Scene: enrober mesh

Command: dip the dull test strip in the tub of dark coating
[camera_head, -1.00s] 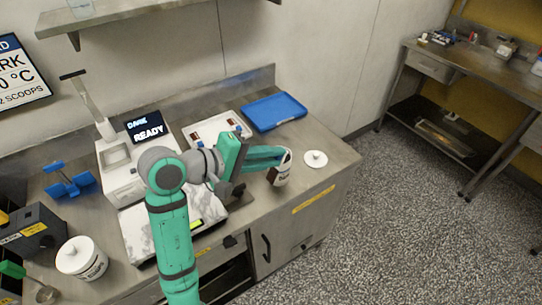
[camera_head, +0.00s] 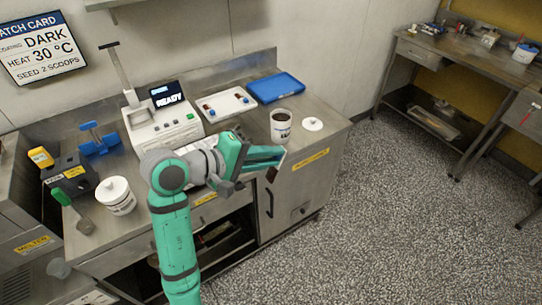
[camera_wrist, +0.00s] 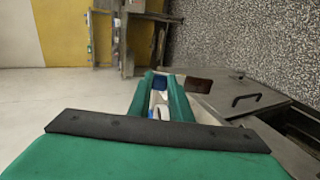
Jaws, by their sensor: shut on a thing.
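The tub of dark coating (camera_head: 281,130) is white, open and upright near the right end of the steel counter, with dark brown inside. My gripper (camera_head: 281,156) is shut on the test strip, in front of the tub and apart from it, by the counter's front edge. A dark brown end of the strip (camera_head: 271,175) shows just below the fingertips. In the wrist view a brown flat piece, apparently the strip (camera_wrist: 199,84), shows right of my fingers (camera_wrist: 161,84). The part between the fingers is hidden.
A white lid (camera_head: 313,124) lies right of the tub. A blue tray (camera_head: 277,87) and a white tray (camera_head: 228,103) lie behind. A machine (camera_head: 163,124) reads READY. A wall card (camera_head: 40,47) reads DARK, 30 °C.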

